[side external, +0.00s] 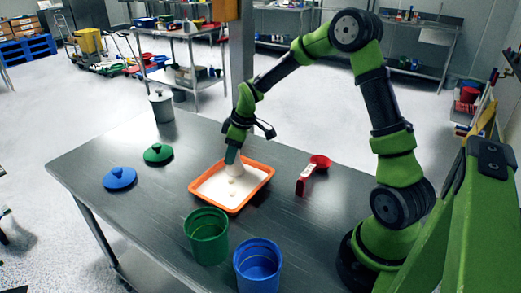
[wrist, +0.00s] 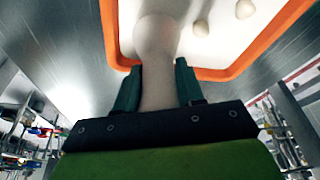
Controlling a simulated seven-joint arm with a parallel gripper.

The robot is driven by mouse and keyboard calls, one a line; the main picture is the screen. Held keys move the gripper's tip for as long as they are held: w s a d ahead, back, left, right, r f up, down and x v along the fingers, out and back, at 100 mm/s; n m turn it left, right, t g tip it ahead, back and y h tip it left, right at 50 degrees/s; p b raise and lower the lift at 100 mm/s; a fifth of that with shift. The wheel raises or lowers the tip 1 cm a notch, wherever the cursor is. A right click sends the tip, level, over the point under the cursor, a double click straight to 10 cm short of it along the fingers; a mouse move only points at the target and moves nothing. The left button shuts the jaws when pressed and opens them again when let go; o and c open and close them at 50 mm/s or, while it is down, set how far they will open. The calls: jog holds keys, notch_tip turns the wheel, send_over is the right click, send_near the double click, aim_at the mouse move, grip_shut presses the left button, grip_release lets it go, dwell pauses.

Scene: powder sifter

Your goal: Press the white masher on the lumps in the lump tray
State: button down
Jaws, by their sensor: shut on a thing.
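The lump tray (side external: 263,185) is orange-rimmed and holds white powder, with a few pale lumps (side external: 232,180) on it. In the wrist view the masher's handle (wrist: 157,85) runs between the two fingers of my gripper (wrist: 157,80). The masher's lower end is hidden, so I cannot tell whether it touches powder or a lump.
A green container (side external: 207,236) and a blue container (side external: 257,268) stand open in front of the tray. A green lid (side external: 158,154) and a blue lid (side external: 120,178) lie left. A red scoop (side external: 312,173) lies right. A lidded grey pot (side external: 161,106) stands at the far edge.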

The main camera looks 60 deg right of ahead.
jog(key=shift+f, duration=0.55)
dwell(0.4)
jog(key=shift+r, duration=3.8)
jog(key=shift+a+r, duration=0.1)
jog(key=shift+a, duration=0.05)
jog(key=s+a, duration=0.3)
jog(key=a, duration=0.3)
send_over(231, 198)
jog(key=shift+a+f, duration=0.1)
jog(key=shift+f, duration=3.15)
jog(key=shift+f, duration=0.6)
